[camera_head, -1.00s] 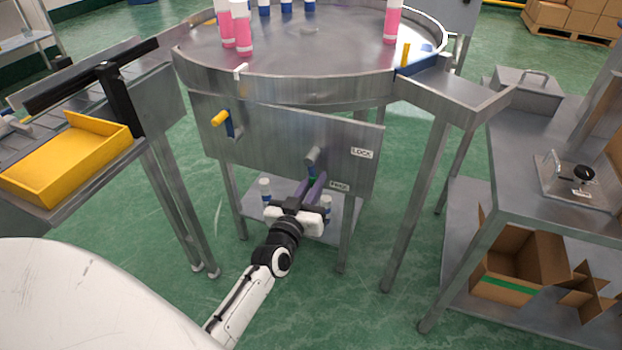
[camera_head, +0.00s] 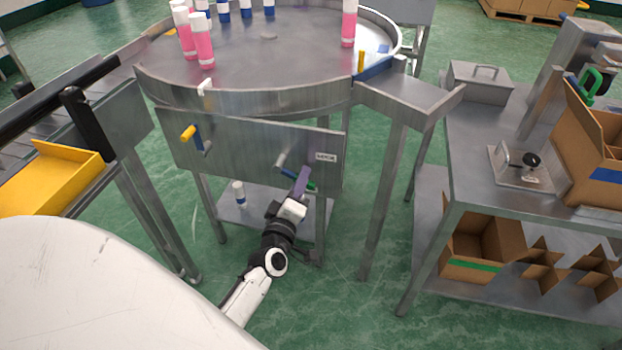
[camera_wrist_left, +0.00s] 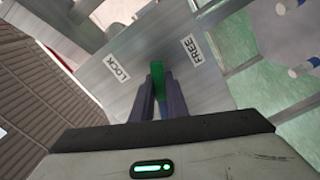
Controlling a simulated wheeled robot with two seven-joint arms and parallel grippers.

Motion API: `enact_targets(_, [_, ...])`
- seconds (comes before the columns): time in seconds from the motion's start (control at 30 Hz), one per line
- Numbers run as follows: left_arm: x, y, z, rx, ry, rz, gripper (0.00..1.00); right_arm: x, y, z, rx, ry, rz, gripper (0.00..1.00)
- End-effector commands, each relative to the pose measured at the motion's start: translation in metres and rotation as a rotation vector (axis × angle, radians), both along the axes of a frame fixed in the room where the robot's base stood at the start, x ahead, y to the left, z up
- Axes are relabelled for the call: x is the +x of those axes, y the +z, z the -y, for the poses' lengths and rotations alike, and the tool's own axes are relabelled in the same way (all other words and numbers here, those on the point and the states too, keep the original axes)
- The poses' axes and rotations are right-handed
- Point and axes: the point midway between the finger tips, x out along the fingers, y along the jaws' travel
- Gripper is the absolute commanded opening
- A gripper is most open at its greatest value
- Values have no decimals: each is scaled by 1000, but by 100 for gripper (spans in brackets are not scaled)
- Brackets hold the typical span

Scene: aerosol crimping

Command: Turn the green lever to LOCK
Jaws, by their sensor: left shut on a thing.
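The green lever (camera_head: 312,187) is on the front panel (camera_head: 235,150) under the round table, just below and right of a grey stub (camera_head: 281,161). In the wrist view the lever (camera_wrist_left: 157,76) stands between my left gripper's fingers. My left gripper (camera_head: 303,180) is shut on it and covers most of it in the head view. The LOCK label (camera_head: 326,157) is up and right of the gripper. In the wrist view the LOCK label (camera_wrist_left: 118,68) is left of the lever and the FREE label (camera_wrist_left: 192,50) is right of it. My right gripper is out of view.
A yellow-handled lever (camera_head: 188,133) sits at the panel's left. The round table (camera_head: 270,65) above carries pink and blue bottles. A low shelf (camera_head: 228,210) with a bottle is behind my arm. A steel bench (camera_head: 470,165) stands at the right.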

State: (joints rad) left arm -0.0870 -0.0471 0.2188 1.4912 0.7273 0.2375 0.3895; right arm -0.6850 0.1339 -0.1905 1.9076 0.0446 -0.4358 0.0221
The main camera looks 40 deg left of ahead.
Motion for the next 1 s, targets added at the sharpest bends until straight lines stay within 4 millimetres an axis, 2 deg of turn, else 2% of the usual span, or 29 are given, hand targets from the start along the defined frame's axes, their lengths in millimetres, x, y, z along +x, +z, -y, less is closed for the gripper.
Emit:
enact_targets(0.2, [-5, 13, -5, -173, 16, 70, 0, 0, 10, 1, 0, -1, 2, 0])
enact_targets(0.5, [-5, 24, -4, -342, 17, 140, 0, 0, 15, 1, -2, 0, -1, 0])
enact_targets(1.0, [-5, 28, -4, -427, 17, 174, 0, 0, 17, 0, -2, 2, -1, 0])
